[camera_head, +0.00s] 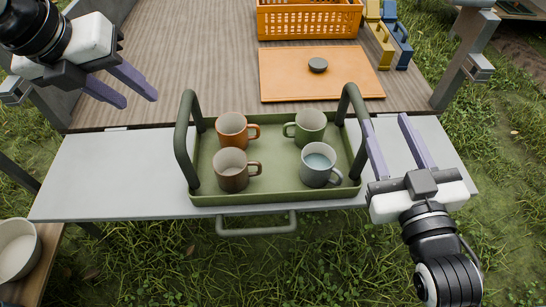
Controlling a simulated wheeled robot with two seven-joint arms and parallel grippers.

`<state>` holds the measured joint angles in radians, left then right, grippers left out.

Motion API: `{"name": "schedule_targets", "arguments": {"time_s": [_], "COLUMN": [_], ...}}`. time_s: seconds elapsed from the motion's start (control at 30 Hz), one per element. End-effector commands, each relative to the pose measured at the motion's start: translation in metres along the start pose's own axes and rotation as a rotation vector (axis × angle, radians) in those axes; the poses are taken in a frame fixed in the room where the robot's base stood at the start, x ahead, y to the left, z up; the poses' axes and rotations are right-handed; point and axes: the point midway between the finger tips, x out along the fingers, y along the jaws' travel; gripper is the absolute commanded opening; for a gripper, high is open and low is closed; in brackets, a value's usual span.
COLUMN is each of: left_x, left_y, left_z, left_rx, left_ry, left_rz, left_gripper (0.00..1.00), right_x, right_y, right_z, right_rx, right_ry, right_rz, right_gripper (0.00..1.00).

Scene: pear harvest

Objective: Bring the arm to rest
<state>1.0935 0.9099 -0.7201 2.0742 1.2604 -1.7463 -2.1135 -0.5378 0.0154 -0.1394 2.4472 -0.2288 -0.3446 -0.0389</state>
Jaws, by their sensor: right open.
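My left gripper (131,88) is at the upper left, above the wooden table, with its two purple fingers apart and nothing between them. My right gripper (388,138) is at the right, beside the right handle of the green tray (276,198), with its fingers spread and empty. The left finger is close to the tray's right end; I cannot tell whether it touches. The tray holds an orange mug (231,131), a green mug (310,127), a brown mug (231,171) and a grey-blue mug (320,166), all upright.
The tray stands on a pale grey shelf (105,180) with a front handle (257,229). Behind are an orange board (300,85) with a dark round object (318,65), an orange crate (310,22) and yellow and blue items (402,45). A white bowl (17,248) is at lower left.

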Motion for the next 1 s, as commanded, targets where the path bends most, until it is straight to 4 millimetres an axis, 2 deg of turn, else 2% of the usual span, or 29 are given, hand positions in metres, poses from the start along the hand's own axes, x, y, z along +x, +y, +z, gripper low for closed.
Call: {"name": "schedule_targets", "arguments": {"time_s": [0.27, 0.57, 1.0], "left_x": [0.0, 0.0, -0.015], "left_y": [0.0, 0.0, -0.004], "left_z": [0.0, 0.0, 0.006], "left_rx": [0.0, 0.0, 0.0], "left_ry": [0.0, 0.0, 0.0], "left_rz": [0.0, 0.0, 0.0], "left_gripper": [0.39, 0.39, 0.39], "right_x": [-0.004, -0.023, -0.052], "right_y": [0.001, 0.008, 0.019], "right_z": [0.002, 0.003, 0.004], "right_rx": [-0.001, 0.0, 0.0], "right_ry": [-0.002, -0.002, -0.003], "right_rz": [0.0, -0.001, 0.0], "right_gripper": [0.4, 0.4, 0.4]}}
